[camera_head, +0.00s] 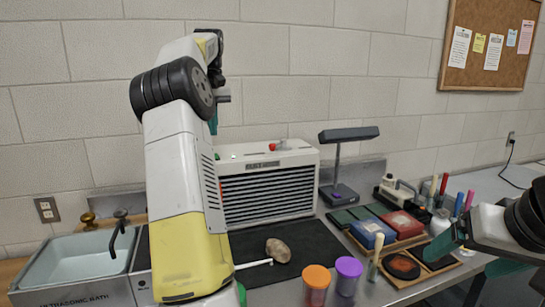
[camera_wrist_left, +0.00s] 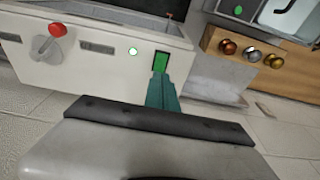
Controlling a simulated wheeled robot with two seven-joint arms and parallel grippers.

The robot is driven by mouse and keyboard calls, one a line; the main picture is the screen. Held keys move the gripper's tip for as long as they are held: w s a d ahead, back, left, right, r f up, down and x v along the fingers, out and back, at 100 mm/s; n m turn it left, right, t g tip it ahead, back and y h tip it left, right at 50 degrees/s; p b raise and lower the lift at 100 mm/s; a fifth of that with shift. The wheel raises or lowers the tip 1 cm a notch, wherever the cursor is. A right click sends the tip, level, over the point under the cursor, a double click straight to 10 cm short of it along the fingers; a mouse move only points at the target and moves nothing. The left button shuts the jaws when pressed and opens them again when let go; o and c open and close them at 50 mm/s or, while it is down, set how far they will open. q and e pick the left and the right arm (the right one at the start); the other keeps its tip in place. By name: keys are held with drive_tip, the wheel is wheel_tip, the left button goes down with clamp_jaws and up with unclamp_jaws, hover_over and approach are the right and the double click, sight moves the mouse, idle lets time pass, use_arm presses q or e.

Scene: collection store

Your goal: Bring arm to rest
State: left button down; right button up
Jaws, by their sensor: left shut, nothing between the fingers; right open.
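My left arm (camera_head: 180,170) rises from the bottom of the head view, bends at a dark joint near the top, and reaches down behind itself. My left gripper (camera_head: 213,122) is mostly hidden there; a sliver of teal finger shows left of and above the white louvred machine. In the left wrist view, the teal fingers of my left gripper (camera_wrist_left: 163,88) are shut and empty, appearing near a green switch (camera_wrist_left: 161,62) on a pale panel. I cannot tell whether they touch it. My right gripper (camera_head: 468,257) is at the right, its teal fingers open and apart.
The louvred machine (camera_head: 270,187) stands against the wall. A lamp (camera_head: 340,170), a tray of coloured boxes (camera_head: 405,223), orange (camera_head: 316,282) and purple (camera_head: 347,272) cups, a brown lump (camera_head: 278,250) on a black mat (camera_head: 310,240) and an ultrasonic bath (camera_head: 75,265) crowd the bench.

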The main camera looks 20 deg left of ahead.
use_arm(q)
drive_tip(key=s+d+r+m+t, duration=0.1)
drive_tip(key=s+d+m, duration=0.25)
drive_tip(key=d, duration=0.75)
drive_tip(key=s+d+r+m+t, duration=0.15)
drive_tip(key=s+d, duration=0.35)
drive_tip(key=d, duration=0.6)
drive_tip(key=s+d+f+m+t+h, duration=0.1)
drive_tip(key=s+d+f, duration=0.5)
drive_tip(key=s, duration=0.2)
drive_tip(key=s+d+f+m+t+h, duration=0.1)
drive_tip(key=s+d+f+m+h, duration=0.1)
drive_tip(key=s+d+f, duration=0.4)
drive_tip(key=s+f, duration=0.1)
drive_tip(key=s, duration=0.1)
drive_tip(key=shift+s+d+m, duration=0.3)
drive_tip(key=shift+s, duration=0.05)
